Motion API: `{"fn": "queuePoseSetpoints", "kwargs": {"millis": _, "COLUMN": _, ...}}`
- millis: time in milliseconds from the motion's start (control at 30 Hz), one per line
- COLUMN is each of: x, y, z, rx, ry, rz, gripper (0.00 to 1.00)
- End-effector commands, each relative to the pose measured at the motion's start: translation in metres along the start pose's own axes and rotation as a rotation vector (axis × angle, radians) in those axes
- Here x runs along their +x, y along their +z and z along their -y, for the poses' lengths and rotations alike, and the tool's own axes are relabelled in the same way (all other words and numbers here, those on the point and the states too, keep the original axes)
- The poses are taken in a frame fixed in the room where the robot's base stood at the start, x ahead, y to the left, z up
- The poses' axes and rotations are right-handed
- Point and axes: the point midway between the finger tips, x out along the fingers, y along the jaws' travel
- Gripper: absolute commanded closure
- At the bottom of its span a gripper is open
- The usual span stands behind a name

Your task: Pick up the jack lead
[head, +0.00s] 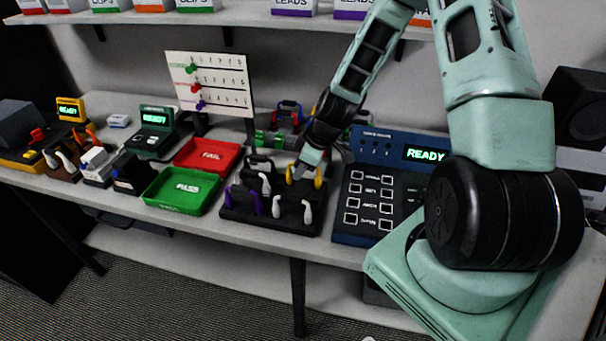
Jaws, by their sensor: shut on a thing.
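A black rack (270,222) on the bench holds several looped leads. One has yellow ends (319,178), one purple and white (277,206), and a black one (262,164) stands behind. No label tells me which is the jack lead. My gripper (301,174) reaches down at the rack's back right and is shut on the yellow-ended lead, between its two ends. The fingertips are small and partly hide the lead. The lead appears to be still at the rack; I cannot tell whether it is lifted.
A red FAIL tray (208,155) and a green PASS tray (180,191) lie left of the rack. A blue tester (372,205) showing READY stands close on its right. A pegboard sign (211,84) and more leads (288,112) stand behind. Shelf boxes (295,7) are above.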

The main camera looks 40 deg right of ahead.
Motion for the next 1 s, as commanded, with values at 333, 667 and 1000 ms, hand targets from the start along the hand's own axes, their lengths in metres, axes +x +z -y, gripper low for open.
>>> {"fn": "queuePoseSetpoints", "kwargs": {"millis": 333, "x": -0.013, "y": -0.006, "z": -0.001, "rx": -0.003, "ry": 0.003, "rz": -0.001, "gripper": 1.0}}
{"fn": "queuePoseSetpoints", "kwargs": {"millis": 667, "x": -0.056, "y": -0.024, "z": -0.001, "rx": -0.004, "ry": 0.006, "rz": -0.002, "gripper": 1.0}}
{"fn": "queuePoseSetpoints", "kwargs": {"millis": 1000, "x": -0.092, "y": -0.038, "z": -0.001, "rx": 0.0, "ry": 0.003, "rz": 0.0, "gripper": 1.0}}
